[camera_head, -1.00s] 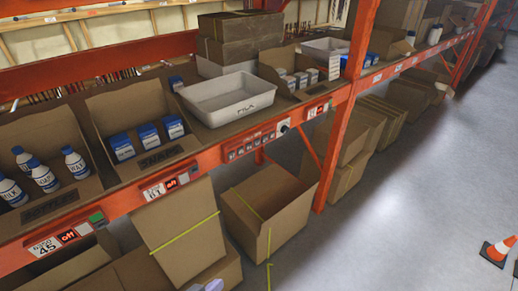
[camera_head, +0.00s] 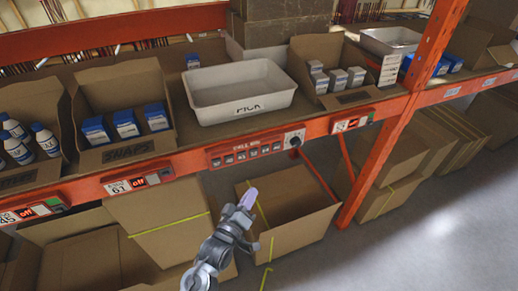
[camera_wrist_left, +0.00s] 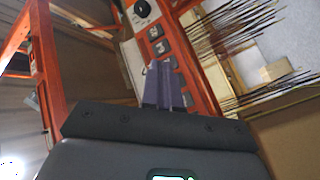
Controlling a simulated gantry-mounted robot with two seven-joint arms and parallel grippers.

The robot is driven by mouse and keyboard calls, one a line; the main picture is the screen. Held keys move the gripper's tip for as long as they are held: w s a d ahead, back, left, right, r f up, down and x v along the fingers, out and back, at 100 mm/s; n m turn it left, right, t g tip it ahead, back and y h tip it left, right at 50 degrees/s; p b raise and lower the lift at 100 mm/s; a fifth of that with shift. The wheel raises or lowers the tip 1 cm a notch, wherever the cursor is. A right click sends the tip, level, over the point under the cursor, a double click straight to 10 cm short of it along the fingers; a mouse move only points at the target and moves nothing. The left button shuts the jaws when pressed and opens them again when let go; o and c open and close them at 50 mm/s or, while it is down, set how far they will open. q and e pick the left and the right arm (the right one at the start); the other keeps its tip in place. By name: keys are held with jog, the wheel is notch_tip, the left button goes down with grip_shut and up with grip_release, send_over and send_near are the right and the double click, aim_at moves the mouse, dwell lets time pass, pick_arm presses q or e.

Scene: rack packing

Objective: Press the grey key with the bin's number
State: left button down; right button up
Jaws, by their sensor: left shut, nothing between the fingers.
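A red call panel (camera_head: 222,150) on the orange shelf beam carries a row of small grey keys (camera_head: 253,152). Their numbers are too small to read. My left gripper (camera_head: 249,198) is shut and empty, pointing up in front of the beam, below the panel and over the open box. In the left wrist view its closed purple fingertips (camera_wrist_left: 163,68) overlap the row of grey keys (camera_wrist_left: 156,32); I cannot tell that they touch. Bin labels on the beam include one reading 61 (camera_head: 119,187) and one reading 45 (camera_head: 8,217). My right gripper is not in view.
A black-and-white round knob (camera_head: 295,140) sits at the panel's right end. A white tray (camera_head: 205,75) and bins of blue-and-white goods stand on the shelf above. An open cardboard box (camera_head: 300,222) lies below. The grey floor (camera_head: 420,240) at right is clear.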

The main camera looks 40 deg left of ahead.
aim_at(242, 157)
pick_arm(q)
jog(key=shift+w+a+r+n, duration=0.1)
jog(key=shift+w+r+n, duration=0.3)
jog(key=shift+w+r, duration=0.55)
jog(key=shift+a, duration=0.1)
jog(key=w+a+b, duration=0.2)
jog(key=w+a, duration=0.2)
jog(key=a, duration=0.3)
jog(key=shift+w+a, duration=0.15)
jog(key=shift+w, duration=0.15)
dwell(0.6)
dwell(0.9)
